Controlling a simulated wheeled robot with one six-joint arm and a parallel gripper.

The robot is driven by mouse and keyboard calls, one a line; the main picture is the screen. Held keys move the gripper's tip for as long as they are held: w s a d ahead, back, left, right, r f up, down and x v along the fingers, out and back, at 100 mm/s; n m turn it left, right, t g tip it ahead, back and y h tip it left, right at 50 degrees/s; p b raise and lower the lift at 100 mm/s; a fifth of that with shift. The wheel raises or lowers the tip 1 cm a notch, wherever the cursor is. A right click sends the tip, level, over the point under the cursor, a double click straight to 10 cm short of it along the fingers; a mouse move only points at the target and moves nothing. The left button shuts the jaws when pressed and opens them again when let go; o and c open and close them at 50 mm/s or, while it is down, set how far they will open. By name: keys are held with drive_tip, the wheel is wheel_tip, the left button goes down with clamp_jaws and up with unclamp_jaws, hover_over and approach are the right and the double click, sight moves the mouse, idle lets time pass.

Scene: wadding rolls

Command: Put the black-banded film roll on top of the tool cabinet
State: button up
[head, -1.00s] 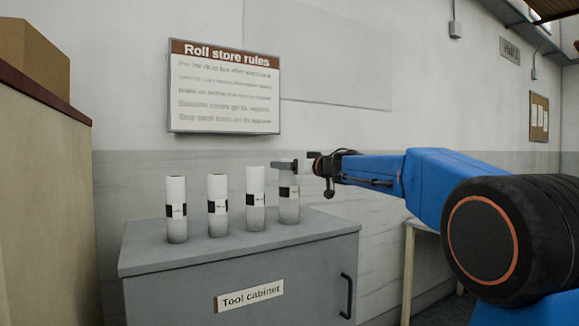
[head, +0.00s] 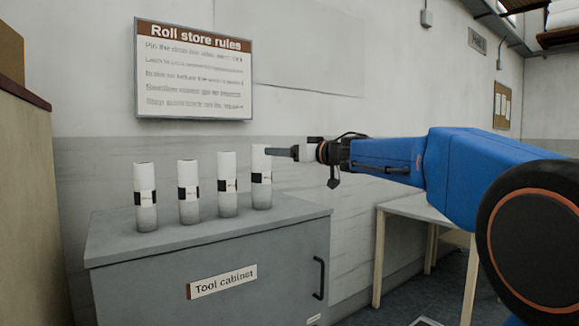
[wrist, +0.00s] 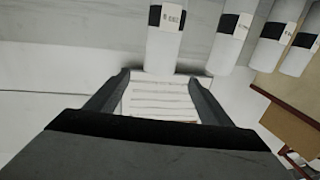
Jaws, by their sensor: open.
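Several white film rolls with black bands stand upright in a row on top of the grey tool cabinet (head: 110,235). The rightmost black-banded film roll (head: 261,195) is closest to my gripper (head: 274,152). My gripper is open at the height of this roll's upper end, with its fingers pointing left. In the wrist view, which looks upside down, the nearest roll (wrist: 170,45) lies just beyond the open fingertips, with nothing held between them. Whether a finger still touches the roll I cannot tell. The other rolls stand apart to its left in the head view.
A rules sign (head: 194,75) hangs on the wall behind the cabinet. A tall counter with a brown edge (head: 25,95) stands at the left. A pale table (head: 415,208) is right of the cabinet, below my arm. The cabinet's front strip is clear.

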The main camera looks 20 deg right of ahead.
drive_tip(key=s+d+f+m+g+h, duration=0.1)
drive_tip(key=s+d+f+m+h, duration=0.4)
drive_tip(key=s+f, duration=0.35)
drive_tip(key=s+d+f+m+g+h, duration=0.1)
drive_tip(key=s+d+f+m+h, duration=0.2)
drive_tip(key=s+d+f+h, duration=0.5)
drive_tip(key=s+a+f+n+g+y, duration=0.1)
drive_tip(key=s+a+f+g, duration=0.2)
drive_tip(key=s+f, duration=0.6)
drive_tip(key=s+a+f+g+y, duration=0.2)
drive_tip(key=s+a+f+g, duration=0.1)
drive_tip(key=s+f, duration=0.6)
drive_tip(key=s+a+f+n+g+y, duration=0.1)
drive_tip(key=s+a+f+g, duration=0.2)
drive_tip(key=s+f, duration=0.6)
drive_tip(key=s+a, duration=0.2)
drive_tip(key=s, duration=0.1)
drive_tip(key=shift+f+n+y, duration=0.3)
drive_tip(key=shift+f+y, duration=0.05)
drive_tip(key=shift+y, duration=0.05)
